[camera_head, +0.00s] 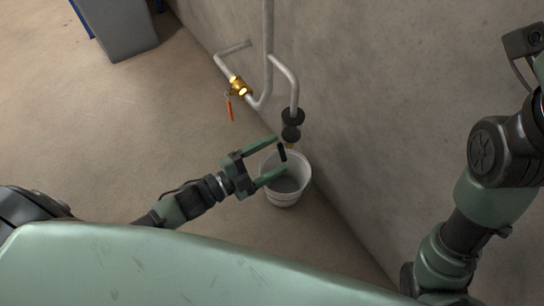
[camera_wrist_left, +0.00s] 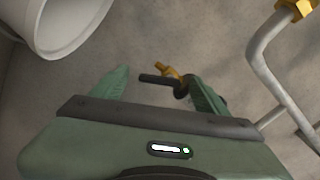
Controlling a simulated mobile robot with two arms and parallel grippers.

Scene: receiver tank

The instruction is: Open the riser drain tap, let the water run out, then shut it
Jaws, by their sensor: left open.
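The riser drain tap is a small brass tap (camera_wrist_left: 168,71) with a black lever (camera_head: 282,152), low on the wall pipe below dark fittings. In the wrist view the lever (camera_wrist_left: 158,79) lies crosswise between my fingers. My left gripper (camera_head: 281,154) is open around the lever, one finger on each side. It also shows in the left wrist view (camera_wrist_left: 160,90); I cannot tell whether either finger touches the tap. A white bucket (camera_head: 272,190) stands on the floor under the tap; it also shows in the wrist view (camera_wrist_left: 45,35). No running water is visible. My right gripper is out of view.
A brass valve (camera_head: 238,87) with an orange handle (camera_head: 229,108) sits on the grey pipework (camera_head: 268,40) to the upper left. The concrete wall (camera_head: 380,110) is close behind the tap. A grey box (camera_head: 120,30) stands far left; the floor between is clear.

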